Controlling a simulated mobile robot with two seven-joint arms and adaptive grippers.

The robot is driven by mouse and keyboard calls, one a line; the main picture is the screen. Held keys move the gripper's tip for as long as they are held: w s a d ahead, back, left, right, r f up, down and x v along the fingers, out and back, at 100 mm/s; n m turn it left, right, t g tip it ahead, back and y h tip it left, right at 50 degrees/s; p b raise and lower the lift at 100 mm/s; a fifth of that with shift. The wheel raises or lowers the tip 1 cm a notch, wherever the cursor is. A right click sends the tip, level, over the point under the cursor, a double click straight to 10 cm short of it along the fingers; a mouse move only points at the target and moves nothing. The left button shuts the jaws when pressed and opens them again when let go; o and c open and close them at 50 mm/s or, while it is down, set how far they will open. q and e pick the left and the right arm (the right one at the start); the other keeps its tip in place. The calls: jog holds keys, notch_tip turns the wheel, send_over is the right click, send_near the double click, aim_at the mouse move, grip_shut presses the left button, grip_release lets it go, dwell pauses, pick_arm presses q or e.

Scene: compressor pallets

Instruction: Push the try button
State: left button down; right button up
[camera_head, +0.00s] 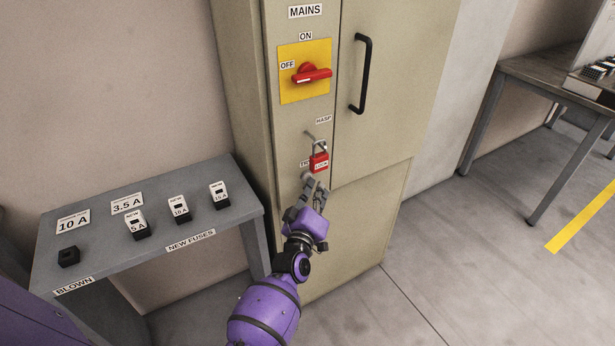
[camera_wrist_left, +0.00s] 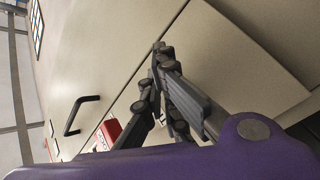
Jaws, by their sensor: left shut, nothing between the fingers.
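My left gripper (camera_head: 314,185) is shut and empty, with its fingertips close to the cabinet front just below the red padlock (camera_head: 319,162). In the left wrist view the fingertips (camera_wrist_left: 160,52) come together near the cabinet face; I cannot tell whether they touch it. The try button is not visible; a label starting "TR" (camera_head: 304,163) shows left of the padlock, partly covered by it. The padlock hangs from the hasp (camera_head: 317,142) and also shows in the left wrist view (camera_wrist_left: 108,132). My right gripper is not in view.
The mains switch (camera_head: 311,74) on its yellow plate has a red handle. A black door handle (camera_head: 362,74) is to its right. A grey table (camera_head: 106,222) at left holds several fuses and labels. Another table (camera_head: 545,80) stands at right.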

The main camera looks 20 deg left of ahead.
pick_arm(q)
jog(key=shift+w+a, duration=0.1)
jog(key=shift+a, duration=0.05)
dwell(0.3)
jog(key=shift+s+d+p, duration=0.3)
jog(key=shift+s+d, duration=0.3)
jog(key=shift+d, duration=0.2)
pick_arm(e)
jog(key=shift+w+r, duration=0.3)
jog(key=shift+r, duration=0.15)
pick_arm(q)
jog(key=s+d, duration=0.2)
jog(key=s+d+p, duration=0.1)
jog(key=d, duration=0.1)
jog(key=shift+s+d, duration=0.35)
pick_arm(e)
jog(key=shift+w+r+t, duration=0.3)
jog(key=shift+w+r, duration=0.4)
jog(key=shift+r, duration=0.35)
